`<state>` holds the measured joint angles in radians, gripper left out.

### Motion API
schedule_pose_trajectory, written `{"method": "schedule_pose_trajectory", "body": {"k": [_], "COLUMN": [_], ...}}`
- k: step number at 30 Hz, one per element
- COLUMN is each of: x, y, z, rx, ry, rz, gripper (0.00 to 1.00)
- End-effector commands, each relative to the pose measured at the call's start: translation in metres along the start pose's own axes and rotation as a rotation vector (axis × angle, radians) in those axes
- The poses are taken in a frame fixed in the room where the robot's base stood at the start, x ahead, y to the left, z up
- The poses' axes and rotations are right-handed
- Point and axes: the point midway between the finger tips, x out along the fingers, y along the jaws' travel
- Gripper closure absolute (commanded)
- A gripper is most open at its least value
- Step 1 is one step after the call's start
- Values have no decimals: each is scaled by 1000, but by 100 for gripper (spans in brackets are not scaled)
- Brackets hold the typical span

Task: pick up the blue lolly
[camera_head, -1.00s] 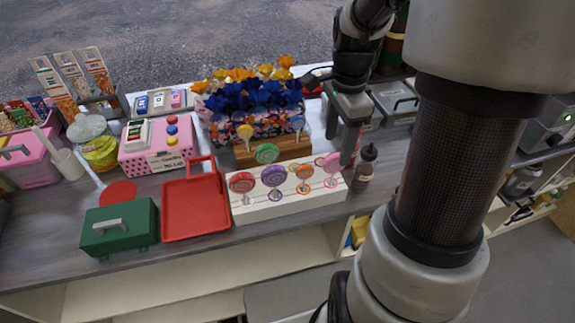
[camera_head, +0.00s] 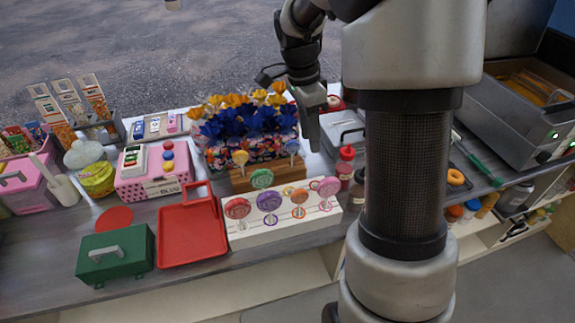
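The blue lolly (camera_head: 291,148) is a small disc on a white stick, standing upright at the right end of the wooden block (camera_head: 268,177), in front of the blue and yellow flowers. My gripper (camera_head: 312,143) points down just right of the lolly in the picture and looks empty. I see it nearly edge-on, so one finger hides the other and the gap does not show. I cannot tell how far in depth it is from the lolly.
A red-capped bottle (camera_head: 345,165) stands to the right. The red tray (camera_head: 192,235) is empty.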

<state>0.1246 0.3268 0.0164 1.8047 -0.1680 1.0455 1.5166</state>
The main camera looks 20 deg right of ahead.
Motion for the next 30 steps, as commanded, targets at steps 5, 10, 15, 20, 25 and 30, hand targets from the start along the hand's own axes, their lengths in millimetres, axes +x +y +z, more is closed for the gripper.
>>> {"method": "schedule_pose_trajectory", "body": {"k": [5, 10, 15, 20, 25, 30], "x": [-50, -69, -47, -13, 21, 41], "y": [-73, -99, -101, -102, -103, -104], "z": [44, 64, 59, 49, 41, 35], "rx": [2, 35, 42, 42, 42, 42], "ry": [170, 252, 260, 259, 257, 257], "rz": [-10, -35, -34, -33, -35, -38], "gripper": [66, 66, 66, 66, 66, 66]}}
